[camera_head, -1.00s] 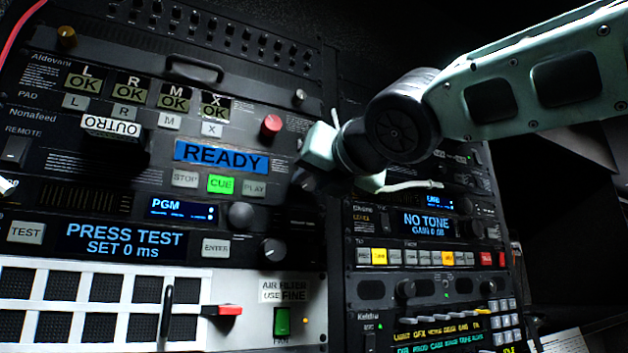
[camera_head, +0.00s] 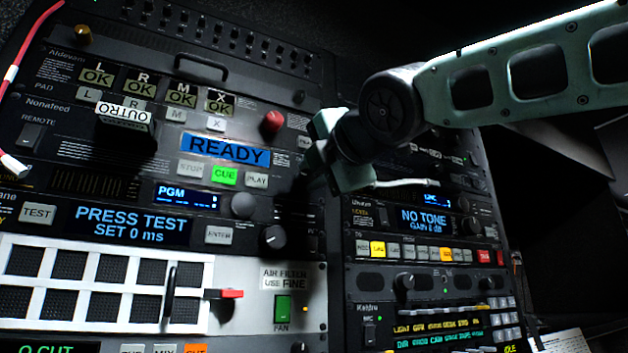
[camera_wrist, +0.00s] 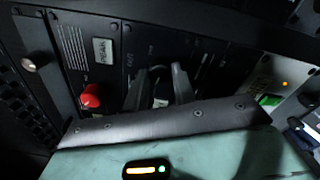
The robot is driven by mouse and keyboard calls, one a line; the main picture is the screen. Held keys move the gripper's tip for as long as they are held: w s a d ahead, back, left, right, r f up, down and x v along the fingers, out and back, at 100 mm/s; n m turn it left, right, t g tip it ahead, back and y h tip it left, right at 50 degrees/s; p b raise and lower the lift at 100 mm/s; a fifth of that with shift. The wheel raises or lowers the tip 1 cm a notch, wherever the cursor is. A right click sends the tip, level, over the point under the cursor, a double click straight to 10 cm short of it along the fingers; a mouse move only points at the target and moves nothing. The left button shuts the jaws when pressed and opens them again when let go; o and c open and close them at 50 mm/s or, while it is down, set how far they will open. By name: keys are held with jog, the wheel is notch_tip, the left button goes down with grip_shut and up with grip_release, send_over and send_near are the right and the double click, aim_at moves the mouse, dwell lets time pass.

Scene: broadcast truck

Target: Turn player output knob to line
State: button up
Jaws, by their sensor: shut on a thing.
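The player unit has a blue READY display (camera_head: 225,150) and a lit green CUE button (camera_head: 225,175). My gripper (camera_head: 308,182) is at the right end of this unit, where the hand and shadow hide the knob and its markings. In the wrist view, the two dark fingers of my gripper (camera_wrist: 160,88) are closed in on a small dark knob (camera_wrist: 158,73) on the panel. The knob's pointer and the LINE label cannot be read.
A red knob (camera_head: 272,122) sits above and left of my gripper; it also shows in the wrist view (camera_wrist: 90,96). A grey knob (camera_head: 243,205) and a black knob (camera_head: 274,237) are below left. A green fan switch (camera_head: 283,308) is lower down. A tone unit (camera_head: 424,218) is at right.

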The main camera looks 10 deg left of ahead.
jog(key=m+b, duration=0.1)
jog(key=m, duration=0.2)
jog(key=m+b, duration=0.2)
jog(key=m, duration=0.1)
jog(key=shift+f+m, duration=0.2)
jog(key=shift+m, duration=0.2)
jog(key=m+b, duration=0.1)
jog(key=m, duration=0.2)
jog(key=shift+m+h, duration=0.3)
jog(key=m+b, duration=0.1)
jog(key=m, duration=0.2)
jog(key=shift+m, duration=0.4)
jog(key=m+b, duration=0.1)
jog(key=m, duration=0.4)
jog(key=shift+a+m, duration=0.1)
jog(key=shift+m, duration=0.2)
jog(key=m+b, duration=0.1)
jog(key=m, duration=0.4)
jog(key=shift+m, duration=0.4)
jog(key=o, duration=1)
